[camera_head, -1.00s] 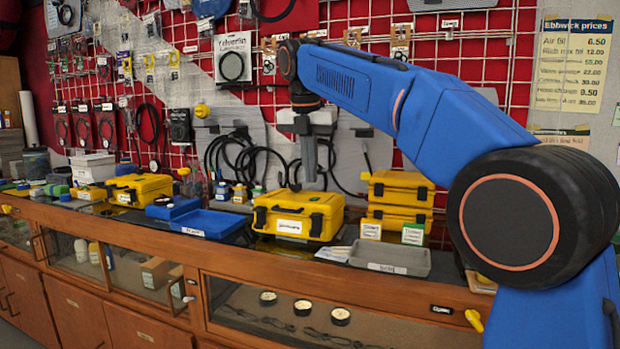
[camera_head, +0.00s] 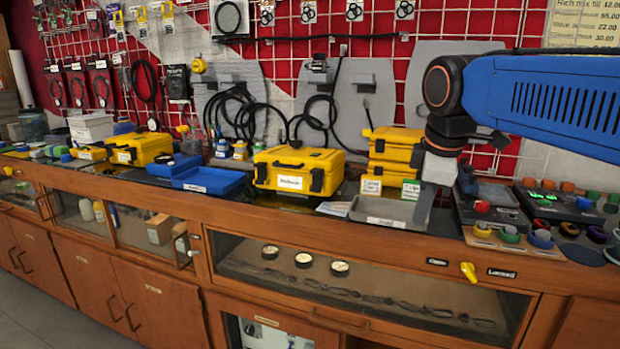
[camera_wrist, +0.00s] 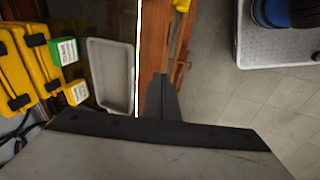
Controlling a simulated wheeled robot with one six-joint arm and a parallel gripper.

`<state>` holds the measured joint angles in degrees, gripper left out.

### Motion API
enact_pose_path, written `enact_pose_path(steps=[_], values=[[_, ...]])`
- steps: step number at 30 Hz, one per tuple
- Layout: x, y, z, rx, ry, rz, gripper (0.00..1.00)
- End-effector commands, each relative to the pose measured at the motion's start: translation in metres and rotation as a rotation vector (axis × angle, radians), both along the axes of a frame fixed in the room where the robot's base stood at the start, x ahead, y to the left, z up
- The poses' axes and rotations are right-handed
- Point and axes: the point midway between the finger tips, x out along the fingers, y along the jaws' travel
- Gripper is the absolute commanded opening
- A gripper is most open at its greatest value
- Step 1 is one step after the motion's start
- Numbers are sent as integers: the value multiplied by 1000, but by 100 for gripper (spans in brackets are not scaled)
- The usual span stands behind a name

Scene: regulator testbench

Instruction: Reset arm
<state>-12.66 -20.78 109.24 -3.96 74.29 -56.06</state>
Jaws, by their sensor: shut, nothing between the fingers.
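My gripper (camera_head: 426,205) hangs from my blue arm at the right of the head view, pointing down. It is in front of the right end of the grey tray (camera_head: 378,219). Its fingers are together with nothing between them. In the wrist view the closed fingers (camera_wrist: 163,95) show over the wooden bench edge, beside the grey tray (camera_wrist: 124,76). I cannot tell the exact height of the fingertips above the bench.
A yellow case (camera_head: 328,160) and a blue tray (camera_head: 210,184) stand on the bench. Stacked yellow cases (camera_head: 398,150) are behind the grey tray. Panels with coloured knobs (camera_head: 545,203) sit at the right. Bare floor (camera_wrist: 225,110) lies in front of the bench.

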Motion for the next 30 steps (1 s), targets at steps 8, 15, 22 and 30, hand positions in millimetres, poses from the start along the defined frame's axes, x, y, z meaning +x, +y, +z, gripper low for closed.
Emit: enact_pose_path(steps=[8, 15, 22, 30], values=[[-79, -41, -81, 172, -40, -484, 0], [-139, -63, -157, 324, -72, -879, 0], [-170, -70, -202, 412, -90, -1095, 0], [-174, -71, -208, 427, -92, -1131, 0]])
